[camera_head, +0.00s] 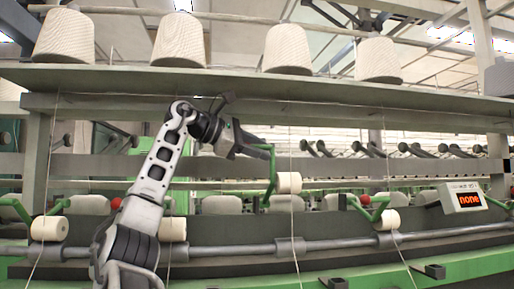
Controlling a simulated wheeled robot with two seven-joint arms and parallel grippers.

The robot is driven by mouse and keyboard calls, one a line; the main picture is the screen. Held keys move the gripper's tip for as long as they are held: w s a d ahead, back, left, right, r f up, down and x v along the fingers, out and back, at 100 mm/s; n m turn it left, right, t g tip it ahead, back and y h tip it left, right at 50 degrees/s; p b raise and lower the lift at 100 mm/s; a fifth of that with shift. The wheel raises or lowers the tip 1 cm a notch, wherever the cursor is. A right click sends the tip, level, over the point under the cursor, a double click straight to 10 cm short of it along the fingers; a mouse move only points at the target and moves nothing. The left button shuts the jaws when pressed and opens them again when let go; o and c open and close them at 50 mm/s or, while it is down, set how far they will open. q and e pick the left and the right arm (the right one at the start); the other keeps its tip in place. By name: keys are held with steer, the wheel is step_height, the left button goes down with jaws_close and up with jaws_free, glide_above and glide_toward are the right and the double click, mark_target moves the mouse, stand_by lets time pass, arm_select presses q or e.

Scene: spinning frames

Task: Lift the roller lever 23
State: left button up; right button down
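A green roller lever (272,168) with a white roller (288,183) stands in the middle of the head view. It sits higher than the other green levers in the row. My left gripper (256,148) is at the upper end of this lever, close to or touching it. The fingers are dark and small here, so I cannot tell whether they are open or shut on the lever. I can read no number on the levers. My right gripper is not in view.
Lower green levers with white rollers stand at left (49,228) and right (389,219). A grey rail (335,245) runs below them. Large yarn cones (179,41) stand on a shelf (240,80) above. Thin threads hang down. A display (464,198) reads "none".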

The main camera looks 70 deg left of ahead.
arm_select(q)
steer(key=shift+s, duration=0.1)
steer(key=shift+s+r, duration=0.1)
steer(key=shift+s, duration=0.25)
steer(key=s+f+b+v, duration=0.1)
steer(key=f+v, duration=0.2)
steer(key=v, duration=1.2)
steer(key=shift+s+d+b, duration=0.2)
steer(key=shift+s+b, duration=0.1)
steer(key=shift+s, duration=0.05)
steer(key=shift+w, duration=0.1)
